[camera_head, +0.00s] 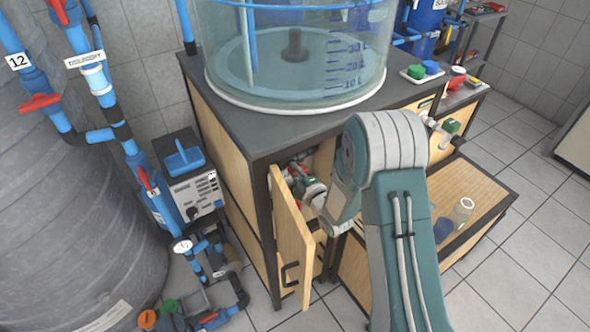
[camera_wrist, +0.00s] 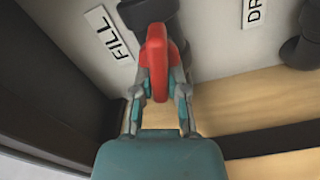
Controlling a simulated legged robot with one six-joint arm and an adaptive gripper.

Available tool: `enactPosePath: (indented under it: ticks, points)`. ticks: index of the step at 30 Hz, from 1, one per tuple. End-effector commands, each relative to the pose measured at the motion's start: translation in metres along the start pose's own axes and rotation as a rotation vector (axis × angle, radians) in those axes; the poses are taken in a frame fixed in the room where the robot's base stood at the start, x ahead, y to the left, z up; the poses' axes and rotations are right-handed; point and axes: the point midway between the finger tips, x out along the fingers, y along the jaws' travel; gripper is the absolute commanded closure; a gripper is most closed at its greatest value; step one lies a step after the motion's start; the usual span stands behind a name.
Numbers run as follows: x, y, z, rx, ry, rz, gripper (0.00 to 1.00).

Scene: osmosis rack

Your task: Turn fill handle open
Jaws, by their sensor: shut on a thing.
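In the wrist view, the red fill handle (camera_wrist: 156,62) stands on a dark valve body (camera_wrist: 148,12) beside a white label reading FILL (camera_wrist: 109,32). My gripper (camera_wrist: 160,95) has one finger on each side of the handle and is shut on it. In the head view, my arm reaches into the open cabinet below the clear tank. My gripper and the fill handle are hidden there behind my arm and the cabinet door.
The wooden cabinet door (camera_head: 292,235) stands open close left of my arm. The clear tank (camera_head: 295,50) rests on the cabinet top. In the wrist view, a second label starting DR (camera_wrist: 254,10) and a dark fitting (camera_wrist: 303,38) are at the right. A dark frame edge runs along the left.

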Motion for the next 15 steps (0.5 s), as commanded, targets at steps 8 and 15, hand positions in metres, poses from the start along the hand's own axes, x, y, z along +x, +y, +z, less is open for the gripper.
enactPosePath:
  ticks: [8, 15]
  points:
    - [-0.0011, -0.0072, -0.0025, -0.188, 0.007, -0.011, 1.00]
    - [-0.0013, -0.0093, -0.0024, -0.278, 0.008, -0.013, 1.00]
